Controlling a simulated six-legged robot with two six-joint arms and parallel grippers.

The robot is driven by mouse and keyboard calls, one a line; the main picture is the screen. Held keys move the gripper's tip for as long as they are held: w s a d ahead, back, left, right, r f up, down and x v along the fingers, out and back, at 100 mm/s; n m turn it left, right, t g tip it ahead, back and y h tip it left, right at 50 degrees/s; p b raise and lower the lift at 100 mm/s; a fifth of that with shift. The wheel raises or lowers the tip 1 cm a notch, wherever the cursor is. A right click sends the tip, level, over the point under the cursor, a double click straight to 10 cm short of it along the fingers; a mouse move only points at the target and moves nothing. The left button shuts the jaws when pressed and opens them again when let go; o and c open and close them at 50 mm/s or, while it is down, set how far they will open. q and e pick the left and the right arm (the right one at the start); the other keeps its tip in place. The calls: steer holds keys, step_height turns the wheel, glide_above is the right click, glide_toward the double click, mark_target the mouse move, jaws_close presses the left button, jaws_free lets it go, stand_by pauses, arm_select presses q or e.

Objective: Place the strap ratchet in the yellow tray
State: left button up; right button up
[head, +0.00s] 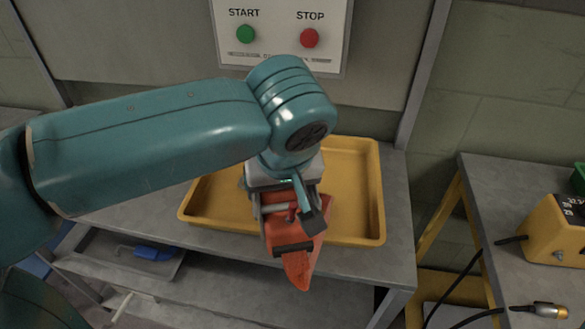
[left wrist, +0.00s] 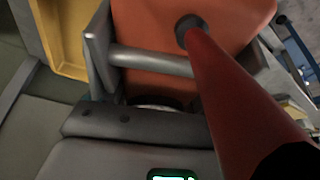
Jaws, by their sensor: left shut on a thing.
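The strap ratchet (head: 296,262) is an orange-red piece with dark metal parts. My left gripper (head: 290,208) is shut on it and holds it at the near side of the yellow tray. The ratchet's lower end hangs past the tray's front rim in the head view. The yellow tray (head: 362,205) sits on a grey table, its middle hidden behind my left arm and gripper. In the left wrist view the ratchet's orange body (left wrist: 150,80) fills the top middle, with a red tapered part in front. A strip of the tray (left wrist: 62,45) shows at upper left. My right gripper is not in view.
A panel with green START (head: 246,34) and red STOP (head: 310,38) buttons is on the wall behind. A blue object (head: 153,253) lies in a grey lower tray at left. A yellow box with cables (head: 556,232) stands on another table at right.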

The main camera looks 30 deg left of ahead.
arm_select(q)
steer(key=w+a+p, duration=0.1)
steer(key=w+a, duration=0.2)
steer(key=w, duration=0.7)
steer(key=shift+w+f+b, duration=0.15)
steer(key=shift+f+b, duration=0.6)
steer(key=shift+f, duration=2.65)
steer(key=shift+w+a, duration=0.1)
steer(key=shift+f+b, duration=0.6)
